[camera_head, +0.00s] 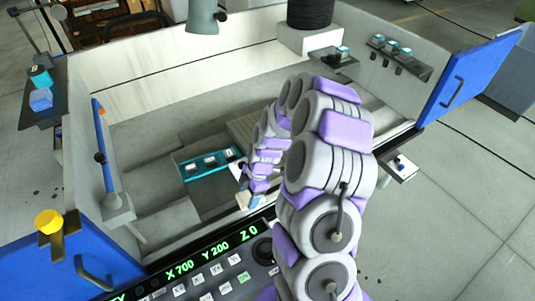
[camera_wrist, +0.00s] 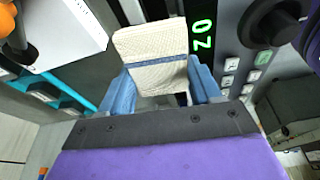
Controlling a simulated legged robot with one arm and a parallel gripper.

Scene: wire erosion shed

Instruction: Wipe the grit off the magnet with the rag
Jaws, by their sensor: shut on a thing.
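In the wrist view my gripper (camera_wrist: 162,88) has its blue fingers shut on a cream rag (camera_wrist: 150,44) with a blue stripe. The rag stands out beyond the fingertips. In the head view my gripper (camera_head: 250,197) is low inside the machine's tank, just behind the control panel, and a pale bit of the rag (camera_head: 243,200) shows at it. I cannot pick out the magnet for certain in either view, nor see any grit. My arm hides part of the tank.
A teal-edged rack (camera_head: 183,166) with small pale blocks lies left of my gripper. The control panel (camera_head: 205,268) with green digits is close in front. A blue-edged upright (camera_head: 104,145) stands at left. A black spool (camera_head: 310,14) is at the back.

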